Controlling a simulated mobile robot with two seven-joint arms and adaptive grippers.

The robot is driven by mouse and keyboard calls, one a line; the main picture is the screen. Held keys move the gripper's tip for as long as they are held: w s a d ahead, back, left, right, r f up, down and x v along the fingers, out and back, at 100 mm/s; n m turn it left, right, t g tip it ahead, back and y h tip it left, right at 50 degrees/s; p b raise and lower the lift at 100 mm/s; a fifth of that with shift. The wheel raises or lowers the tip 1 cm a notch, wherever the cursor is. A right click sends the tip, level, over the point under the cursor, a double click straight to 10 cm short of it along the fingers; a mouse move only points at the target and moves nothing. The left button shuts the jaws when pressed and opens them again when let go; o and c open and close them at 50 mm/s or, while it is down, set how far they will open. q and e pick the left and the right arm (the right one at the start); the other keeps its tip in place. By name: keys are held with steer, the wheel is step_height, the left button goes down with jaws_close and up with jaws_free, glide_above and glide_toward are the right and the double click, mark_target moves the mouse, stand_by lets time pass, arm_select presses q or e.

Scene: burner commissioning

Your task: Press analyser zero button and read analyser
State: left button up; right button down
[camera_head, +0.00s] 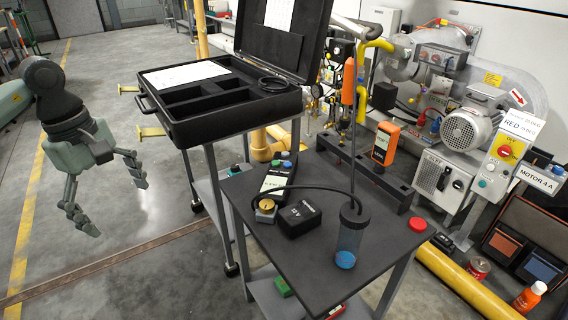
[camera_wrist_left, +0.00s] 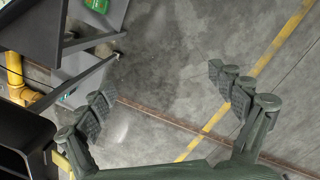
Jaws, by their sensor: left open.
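My left gripper (camera_head: 112,203) is open and empty over the floor, left of the tables and well apart from both instruments. In the left wrist view its spread fingers (camera_wrist_left: 160,90) have only floor between them. My right gripper is not in view.
An open black case (camera_head: 215,125) stands on a cart between my left gripper and the instruments. Floor at left is clear.

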arm_select(q)
steer(key=s+d+r+n+h, duration=0.1)
steer(key=d+h, duration=0.4)
steer(key=d, duration=0.6)
steer(key=s+d+r+n+h, duration=0.15)
steer(key=d+h, duration=0.35)
steer(key=d, duration=0.6)
steer(key=w+d+r+n+t+h, duration=0.3)
steer(key=d+r+n+t+h, duration=0.15)
steer(key=r+n+h, duration=0.3)
steer(key=w+a+n+t+y, duration=0.5)
steer(key=n+t, duration=0.3)
steer(key=n, duration=0.4)
steer(key=w+a+n+t+y, duration=0.35)
steer(key=a+n+t, duration=0.3)
steer(key=n, duration=0.55)
steer(key=s+a+f+n+g+y, duration=0.2)
steer(key=a+f+n+y, duration=0.8)
steer(key=f+n, duration=0.3)
steer(key=s+a+f+n+g+y, duration=0.2)
steer(key=s+f+n+g, duration=0.8)
steer(key=s+f, duration=1.5)
steer(key=a+g, duration=0.2)
steer(key=g, duration=0.1)
steer(key=shift+s+g, duration=0.3)
steer(key=shift+g, duration=0.1)
